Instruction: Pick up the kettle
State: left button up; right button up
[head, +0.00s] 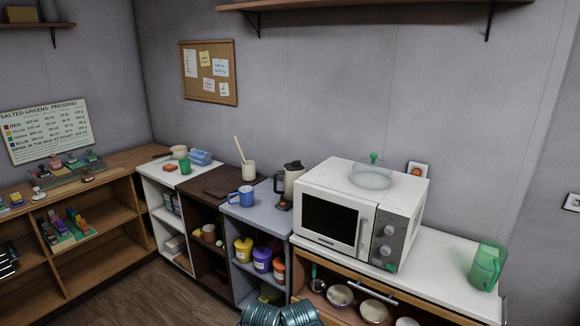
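The kettle (293,178), pale with a dark lid and handle, stands upright on the grey counter, just left of the microwave. The microwave hides part of its right side. A small dark object (283,204) is in front of its foot; I cannot tell if it is the kettle's base.
The white microwave (328,217) stands close on the kettle's right, with a glass lid on top. A blue mug (241,197) stands to the kettle's left, and a utensil pot (248,171) farther back. A green jug (487,267) stands far right.

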aim_at(289, 176)
jog(key=i+j+z, duration=0.1)
jog(key=j, duration=0.15)
jog(key=i+j+z, duration=0.15)
jog(key=j+z, duration=0.15)
jog(key=z, duration=0.5)
jog(key=i+j+z, duration=0.1)
jog(key=j+z, duration=1)
jog(key=j, duration=0.45)
jog(key=k+j+z, duration=0.1)
jog(key=j, duration=0.35)
jog(key=k+j, duration=0.1)
jog(key=j, duration=0.35)
jog(key=k+j+z, duration=0.15)
jog(key=j, duration=0.75)
